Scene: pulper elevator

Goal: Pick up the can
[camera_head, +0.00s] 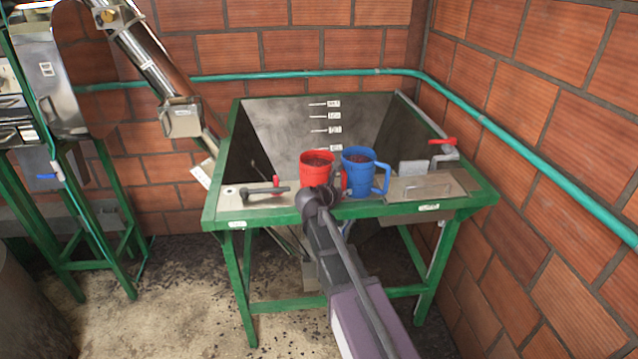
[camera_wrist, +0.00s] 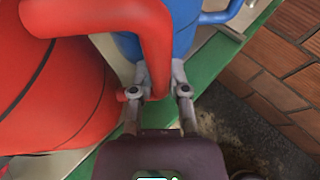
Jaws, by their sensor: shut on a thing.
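A red can (camera_head: 317,170) with dark contents stands upright at the front edge of the green-framed metal hopper. A blue can (camera_head: 358,172) with a handle on its right stands close beside it, also holding dark contents. My gripper (camera_head: 334,188) is at the red can's lower right. In the wrist view, the red can (camera_wrist: 50,95) fills the left side, and its handle (camera_wrist: 155,45) passes between the fingers of my gripper (camera_wrist: 160,88), which is shut on it. Part of the blue can (camera_wrist: 184,38) shows behind the handle. I cannot tell whether the red can's base touches the ledge.
The hopper's green frame (camera_head: 340,211) surrounds a deep sloped basin. A red-tipped valve lever (camera_head: 265,190) lies left of the cans and a metal plate (camera_head: 425,187) lies right. A brick wall (camera_head: 550,130) with a green pipe closes the back and right.

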